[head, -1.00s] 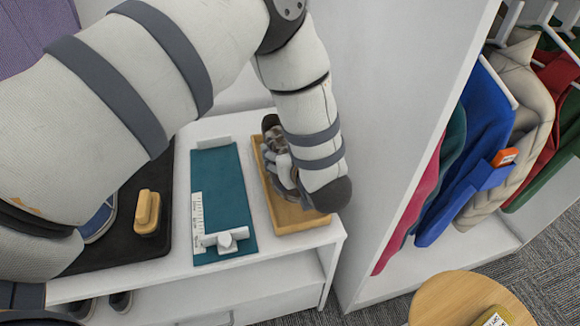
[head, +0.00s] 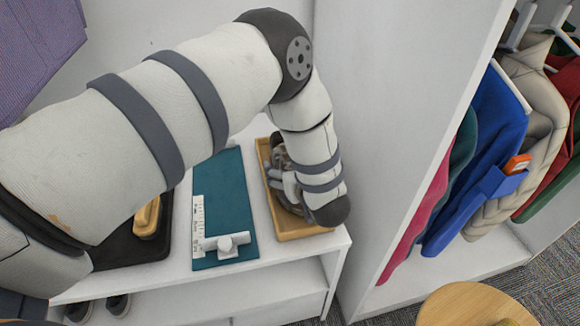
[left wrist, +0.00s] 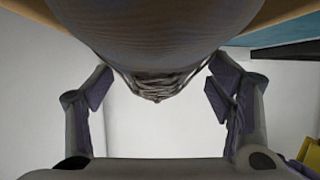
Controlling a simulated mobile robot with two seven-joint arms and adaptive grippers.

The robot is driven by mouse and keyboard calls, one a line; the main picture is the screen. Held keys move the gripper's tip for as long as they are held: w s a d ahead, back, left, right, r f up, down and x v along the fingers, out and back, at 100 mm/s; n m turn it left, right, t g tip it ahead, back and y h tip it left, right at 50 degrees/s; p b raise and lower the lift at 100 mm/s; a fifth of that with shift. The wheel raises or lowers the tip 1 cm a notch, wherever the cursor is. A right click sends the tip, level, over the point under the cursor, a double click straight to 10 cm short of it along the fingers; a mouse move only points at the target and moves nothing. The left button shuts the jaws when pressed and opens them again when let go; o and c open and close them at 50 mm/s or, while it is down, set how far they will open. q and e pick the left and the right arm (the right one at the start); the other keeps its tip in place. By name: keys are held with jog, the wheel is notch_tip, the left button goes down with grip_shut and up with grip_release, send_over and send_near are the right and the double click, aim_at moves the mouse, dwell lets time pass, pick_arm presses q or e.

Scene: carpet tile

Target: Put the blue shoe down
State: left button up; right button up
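My left gripper (head: 284,165) reaches down over the wooden tray (head: 283,236) on the white shelf, partly hidden by its own forearm. In the left wrist view its fingers (left wrist: 158,88) are spread wide apart. A large rounded, dark greyish shoe-like thing (left wrist: 155,30) with lace-like strands fills the top of that view, at the fingertips and over the tray area. Its colour does not read clearly as blue, and I cannot tell whether the fingertips touch it. No blue shoe is clearly visible now; my left arm covers much of the black mat (head: 130,247). My right gripper is not in view.
A teal mat (head: 222,185) with a white measuring device (head: 222,243) lies left of the tray. A yellow-brown brush (head: 148,218) rests on the black mat. A tall white panel stands right of the tray, with hanging jackets (head: 485,150) beyond. A round wooden table (head: 470,305) is at lower right.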

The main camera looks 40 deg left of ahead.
pick_arm(q)
jog(key=p+v, duration=0.1)
jog(key=v, duration=1.1)
jog(key=shift+p, duration=0.3)
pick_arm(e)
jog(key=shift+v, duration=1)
pick_arm(q)
jog(key=shift+r, duration=0.1)
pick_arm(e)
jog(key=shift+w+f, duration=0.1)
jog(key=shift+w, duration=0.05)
